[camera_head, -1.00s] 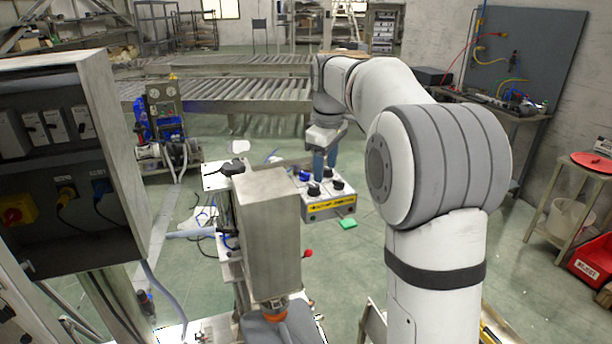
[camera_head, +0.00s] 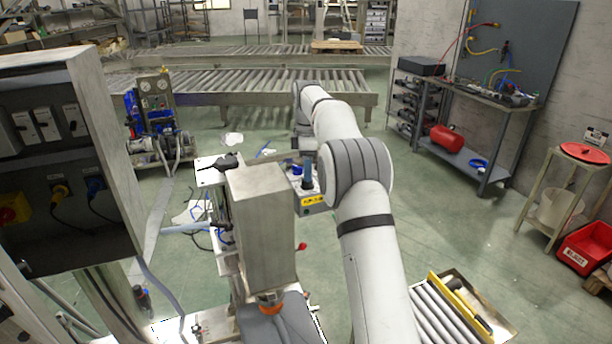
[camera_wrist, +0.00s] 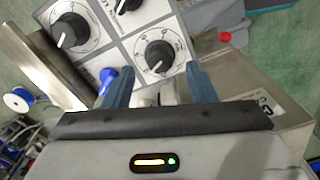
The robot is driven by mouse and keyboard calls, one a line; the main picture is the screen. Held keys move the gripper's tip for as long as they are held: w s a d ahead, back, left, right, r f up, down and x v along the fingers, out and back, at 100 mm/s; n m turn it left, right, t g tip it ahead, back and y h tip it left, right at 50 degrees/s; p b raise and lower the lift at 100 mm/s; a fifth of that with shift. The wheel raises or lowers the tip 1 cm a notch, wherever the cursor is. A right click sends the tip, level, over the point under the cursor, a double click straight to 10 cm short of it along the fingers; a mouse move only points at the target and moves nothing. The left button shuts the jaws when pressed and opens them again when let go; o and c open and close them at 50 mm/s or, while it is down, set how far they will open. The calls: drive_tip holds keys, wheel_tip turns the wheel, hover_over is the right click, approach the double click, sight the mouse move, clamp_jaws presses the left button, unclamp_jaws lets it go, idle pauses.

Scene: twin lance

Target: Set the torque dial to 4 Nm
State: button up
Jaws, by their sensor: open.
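A light grey control box (camera_head: 313,208) with a yellow label strip stands in the middle of the head view, largely hidden behind my arm. In the wrist view its panel (camera_wrist: 108,54) carries black knobs on white dial faces: one knob at left (camera_wrist: 69,30), one at centre (camera_wrist: 158,56), and one partly cut off at the top (camera_wrist: 128,4). I cannot read which is the torque dial or its setting. My gripper (camera_wrist: 159,70) is open, its blue fingers apart on either side of the centre dial's near edge. In the head view a blue finger (camera_head: 308,174) shows above the box.
A blue knob (camera_wrist: 112,80) is near the left finger, and a red button (camera_wrist: 225,37) lies at right. A grey metal post (camera_head: 262,225) stands left of the box. A roller conveyor (camera_head: 250,85) is behind.

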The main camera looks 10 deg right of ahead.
drive_tip(key=shift+f, duration=1.55)
drive_tip(key=shift+c, duration=0.3)
drive_tip(key=c, duration=0.9)
